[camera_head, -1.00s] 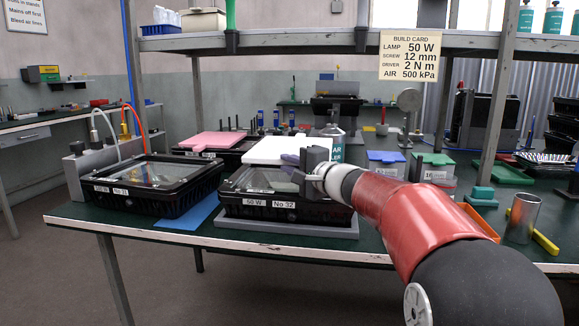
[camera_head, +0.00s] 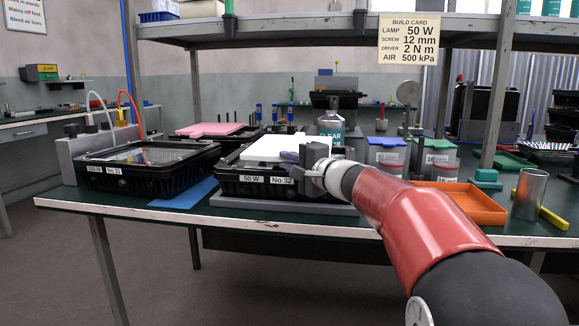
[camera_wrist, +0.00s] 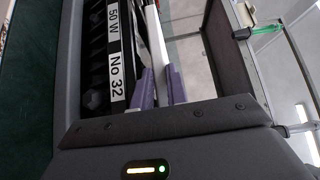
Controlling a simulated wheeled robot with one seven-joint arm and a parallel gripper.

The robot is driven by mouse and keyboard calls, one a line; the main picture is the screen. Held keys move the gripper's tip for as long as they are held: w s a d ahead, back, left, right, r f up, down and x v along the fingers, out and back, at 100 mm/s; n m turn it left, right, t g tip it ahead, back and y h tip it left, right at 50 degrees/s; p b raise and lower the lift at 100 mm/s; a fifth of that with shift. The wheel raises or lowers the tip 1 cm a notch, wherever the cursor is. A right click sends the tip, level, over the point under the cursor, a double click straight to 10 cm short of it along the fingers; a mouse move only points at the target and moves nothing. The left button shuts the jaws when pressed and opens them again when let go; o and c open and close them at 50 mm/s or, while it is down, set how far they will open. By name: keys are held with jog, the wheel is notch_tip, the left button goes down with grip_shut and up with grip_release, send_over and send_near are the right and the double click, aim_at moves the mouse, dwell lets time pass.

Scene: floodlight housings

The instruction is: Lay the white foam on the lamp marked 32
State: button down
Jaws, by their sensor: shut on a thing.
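The white foam (camera_head: 272,148) is a thin flat slab, held by its front right edge in my gripper (camera_head: 298,157). The lamp marked 32 (camera_head: 232,188) is a black housing labelled "50 W" and "No 32". The foam is level or nearly so over the lamp's top and hides most of its glass. I cannot tell whether it touches the rim. In the wrist view the purple-grey fingers (camera_wrist: 160,88) are shut on the foam's white edge (camera_wrist: 157,40), close beside the lamp's black side and its label (camera_wrist: 117,75).
Another black lamp (camera_head: 150,182) stands to the left with hoses behind it. A pink slab (camera_head: 210,130) lies on a housing behind. Lidded tubs (camera_head: 387,153) and an orange tray (camera_head: 465,203) are on the right.

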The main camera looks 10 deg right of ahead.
jog(key=shift+w+f, duration=0.1)
jog(key=shift+f, duration=0.75)
jog(key=c, duration=1.5)
grip_release()
jog(key=shift+o, duration=0.9)
jog(key=b+v, duration=0.1)
jog(key=v, duration=0.6)
jog(key=shift+s+d+r, duration=0.25)
jog(key=shift+s+r, duration=0.05)
jog(key=shift+r, duration=0.15)
jog(key=s+a+f+n+g+h+p, duration=0.25)
jog(key=s+f+g, duration=0.2)
jog(key=s, duration=0.45)
jog(key=s+a+f+n+g+h+p, duration=0.1)
jog(key=s+a+f+n+g, duration=0.25)
jog(key=s+f, duration=0.4)
jog(key=s+d+f+n+h+p, duration=0.1)
jog(key=s+d+f+n+h, duration=0.1)
jog(key=s, duration=0.6)
jog(key=s+d+f+n+g+h, duration=0.1)
jog(key=s+d+f+n+h, duration=0.2)
jog(key=s+f, duration=0.3)
jog(key=s+d+h, duration=0.1)
jog(key=s, duration=0.1)
jog(key=shift+s+g+p, duration=0.3)
jog(key=shift+p, duration=0.05)
